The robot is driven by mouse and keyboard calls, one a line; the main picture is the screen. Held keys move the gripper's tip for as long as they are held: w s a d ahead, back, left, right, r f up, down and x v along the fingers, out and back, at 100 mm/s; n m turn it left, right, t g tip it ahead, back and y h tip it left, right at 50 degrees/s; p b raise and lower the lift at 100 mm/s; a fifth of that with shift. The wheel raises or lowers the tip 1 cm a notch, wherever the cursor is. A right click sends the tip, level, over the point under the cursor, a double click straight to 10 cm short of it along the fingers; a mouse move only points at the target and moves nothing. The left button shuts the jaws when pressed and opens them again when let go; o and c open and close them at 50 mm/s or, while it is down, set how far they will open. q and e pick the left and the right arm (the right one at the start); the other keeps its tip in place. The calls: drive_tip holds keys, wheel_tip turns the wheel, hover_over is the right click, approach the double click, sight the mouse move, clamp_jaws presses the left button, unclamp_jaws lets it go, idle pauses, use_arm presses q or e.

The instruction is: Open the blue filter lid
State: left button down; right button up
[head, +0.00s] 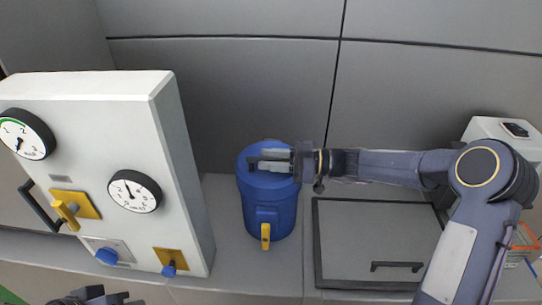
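The blue filter (270,218) is an upright blue canister with a yellow-handled tap low on its front. It stands on the grey counter near the middle of the head view. Its round blue lid (247,174) is on top of the canister. My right gripper (262,160) reaches in from the right and lies level over the lid, pointing left. Its fingers hide the lid's middle, so I cannot tell whether they grip something there. My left gripper (98,297) shows only in part at the bottom left edge, well away from the filter.
A white panel box (180,180) with round gauges, yellow plates and blue knobs stands left of the filter. A grey hatch with a black frame and handle (397,266) lies to the right. A white device (488,130) stands at the far right. A grey wall is close behind.

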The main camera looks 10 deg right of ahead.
drive_tip(key=shift+c, duration=0.4)
clamp_jaws()
